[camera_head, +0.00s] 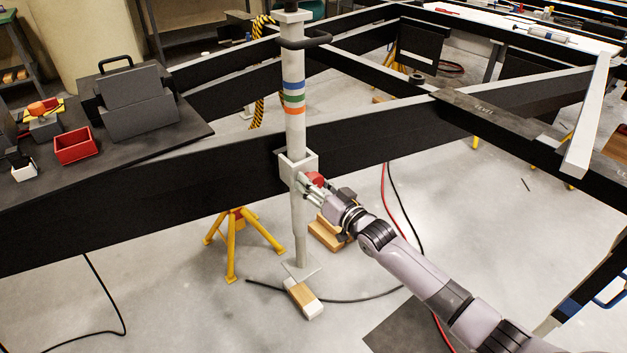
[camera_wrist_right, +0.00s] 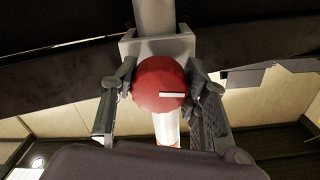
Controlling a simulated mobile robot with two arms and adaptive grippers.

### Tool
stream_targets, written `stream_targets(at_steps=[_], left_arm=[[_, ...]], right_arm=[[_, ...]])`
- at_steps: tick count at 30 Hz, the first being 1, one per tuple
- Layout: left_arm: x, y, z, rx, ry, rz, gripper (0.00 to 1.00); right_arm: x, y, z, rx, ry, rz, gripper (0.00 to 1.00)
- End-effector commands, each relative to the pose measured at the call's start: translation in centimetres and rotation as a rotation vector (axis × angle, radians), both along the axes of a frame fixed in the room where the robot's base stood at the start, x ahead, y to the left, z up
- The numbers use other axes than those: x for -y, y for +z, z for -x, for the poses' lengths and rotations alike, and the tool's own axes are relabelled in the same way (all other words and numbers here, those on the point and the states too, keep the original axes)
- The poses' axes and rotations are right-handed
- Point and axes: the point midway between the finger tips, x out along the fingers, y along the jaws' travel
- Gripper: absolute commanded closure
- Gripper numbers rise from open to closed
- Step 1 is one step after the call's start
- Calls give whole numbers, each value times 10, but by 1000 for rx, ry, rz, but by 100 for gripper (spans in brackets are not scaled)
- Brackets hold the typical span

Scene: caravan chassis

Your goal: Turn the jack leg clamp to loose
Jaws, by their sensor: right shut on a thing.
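The jack leg (camera_head: 298,225) is a pale grey upright tube with blue, green and orange bands. It passes through a square bracket (camera_head: 297,163) on the black chassis beam. The red round clamp knob (camera_head: 316,179) sits on the bracket's front. In the right wrist view the knob (camera_wrist_right: 160,84) carries a white mark pointing right, close to level. My right gripper (camera_head: 314,188) has a finger on each side of the knob and is shut on it. My left gripper is not in view.
A wooden block (camera_head: 305,299) lies on the floor under the leg's foot plate. A yellow stand (camera_head: 240,240) is left of the leg. A black bench (camera_head: 150,140) holds a grey toolbox (camera_head: 135,103) and red bin (camera_head: 76,147). Cables (camera_head: 395,200) hang and lie at right.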

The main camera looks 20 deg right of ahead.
Motion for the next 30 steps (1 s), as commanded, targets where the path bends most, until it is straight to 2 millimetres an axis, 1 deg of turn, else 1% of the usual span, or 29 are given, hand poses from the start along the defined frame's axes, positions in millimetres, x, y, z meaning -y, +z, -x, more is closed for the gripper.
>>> stream_targets(at_steps=[6, 12, 26, 27, 30], left_arm=[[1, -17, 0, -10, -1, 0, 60], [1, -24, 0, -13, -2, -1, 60], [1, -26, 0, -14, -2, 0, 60], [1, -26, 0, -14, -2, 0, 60], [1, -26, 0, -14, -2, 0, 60]], right_arm=[[0, -2, 0, 29, 1, 95, 86], [0, -2, 0, 43, 1, 133, 86], [0, -3, 0, 47, 1, 144, 86], [0, -3, 0, 47, 1, 144, 56], [0, -2, 0, 47, 0, 142, 49]])
